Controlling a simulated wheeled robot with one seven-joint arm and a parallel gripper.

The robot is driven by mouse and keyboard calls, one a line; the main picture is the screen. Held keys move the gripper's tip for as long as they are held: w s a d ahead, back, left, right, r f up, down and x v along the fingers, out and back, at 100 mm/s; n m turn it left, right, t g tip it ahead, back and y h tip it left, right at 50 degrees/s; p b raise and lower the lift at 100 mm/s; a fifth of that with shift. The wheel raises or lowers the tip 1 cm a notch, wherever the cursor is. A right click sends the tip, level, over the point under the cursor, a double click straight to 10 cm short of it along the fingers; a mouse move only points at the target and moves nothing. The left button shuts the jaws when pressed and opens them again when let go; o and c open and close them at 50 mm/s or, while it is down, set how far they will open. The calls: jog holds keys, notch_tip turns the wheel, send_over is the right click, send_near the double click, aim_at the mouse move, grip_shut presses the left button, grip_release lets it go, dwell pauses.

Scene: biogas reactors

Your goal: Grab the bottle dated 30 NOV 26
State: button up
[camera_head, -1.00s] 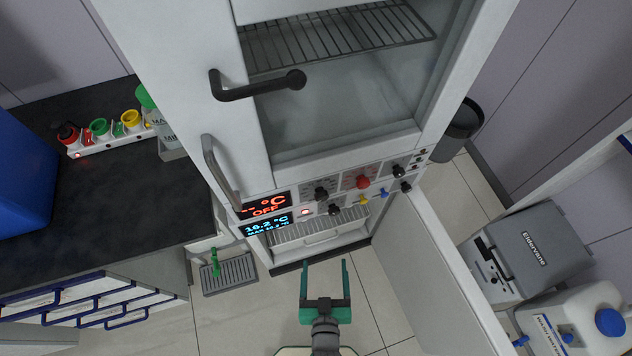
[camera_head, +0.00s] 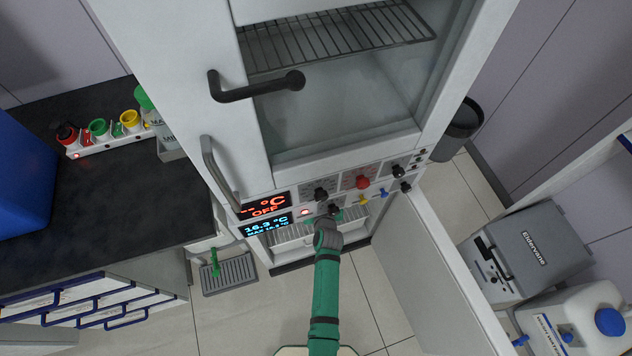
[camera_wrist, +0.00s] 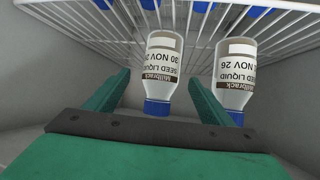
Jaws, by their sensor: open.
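In the wrist view a white-labelled bottle (camera_wrist: 162,60) with a blue cap reads "SEED LIQUID", "Millbrack" and "30 NOV 26". Its label shows upside down and its cap points to the bottom of the picture. My gripper (camera_wrist: 158,78) is open, with one green finger on each side of this bottle in the picture. I see no finger touching it, and how deep it sits between them is unclear. A similar bottle (camera_wrist: 236,72) lies right of it, beyond the right finger; its date ends in "NOV 26", the day partly cut off.
A white wire rack (camera_wrist: 90,25) crosses the wrist view, with blue items beyond it. In the head view the lower compartment's open door (camera_head: 440,275) stands right of my arm. The control panel (camera_head: 345,187) with knobs lies just above the opening.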

jog(key=shift+x, duration=0.75)
jog(key=shift+w+a+f, duration=0.2)
jog(key=shift+w+f, duration=0.25)
jog(key=shift+w, duration=0.1)
jog(key=shift+f+x, duration=0.25)
jog(key=shift+x, duration=1.85)
jog(key=shift+s, duration=0.1)
jog(key=c, duration=1.5)
